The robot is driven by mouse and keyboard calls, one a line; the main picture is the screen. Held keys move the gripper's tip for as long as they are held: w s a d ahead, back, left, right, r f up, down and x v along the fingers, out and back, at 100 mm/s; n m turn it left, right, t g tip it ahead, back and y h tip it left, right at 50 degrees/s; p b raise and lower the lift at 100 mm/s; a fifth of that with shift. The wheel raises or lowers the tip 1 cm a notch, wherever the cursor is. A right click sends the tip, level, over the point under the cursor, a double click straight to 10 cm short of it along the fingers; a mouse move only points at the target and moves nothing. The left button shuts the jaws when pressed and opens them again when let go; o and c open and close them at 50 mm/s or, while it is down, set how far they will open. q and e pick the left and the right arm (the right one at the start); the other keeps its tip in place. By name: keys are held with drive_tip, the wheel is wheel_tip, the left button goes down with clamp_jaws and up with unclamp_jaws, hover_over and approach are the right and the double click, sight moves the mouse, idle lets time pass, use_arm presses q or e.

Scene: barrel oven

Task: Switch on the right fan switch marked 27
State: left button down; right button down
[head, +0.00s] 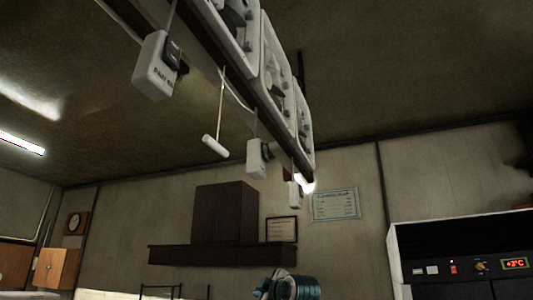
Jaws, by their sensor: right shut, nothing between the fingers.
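Several white switch boxes hang from an overhead beam. The nearest white box (156,66) hangs at upper left with a dark switch part on it and lettering too small to read surely. A second white box (257,158) hangs near the middle, and a third, smaller one (295,195) hangs farther along. I cannot read 27 on any of them. My left gripper is out of view.
The beam (215,72) carries white fan-like panels (277,72). A white pull handle (214,145) hangs on a cord between the first two boxes. A dark wall shelf (222,255) and a control panel (470,267) stand beyond. The space between my gripper and the boxes looks clear.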

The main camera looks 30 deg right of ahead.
sight(265, 152)
drive_tip(key=s+r+n+t+p, duration=0.1)
drive_tip(key=s+r+n+t, duration=0.1)
drive_tip(key=s+r, duration=1.2)
drive_tip(key=s+r+n+t+p, duration=0.1)
drive_tip(key=s+r+n+t, duration=0.1)
drive_tip(key=s+r, duration=1.2)
wheel_tip(265, 152, up, 5)
drive_tip(key=shift+f+n+y+p, duration=0.1)
drive_tip(key=shift+n+y+p, duration=0.25)
drive_tip(key=shift+n+y, duration=0.05)
drive_tip(key=w+a, duration=0.5)
drive_tip(key=w, duration=0.1)
drive_tip(key=shift+a+f+p, duration=0.35)
drive_tip(key=shift+f, duration=0.1)
drive_tip(key=shift+w, duration=0.2)
drive_tip(key=shift+w+a, duration=0.25)
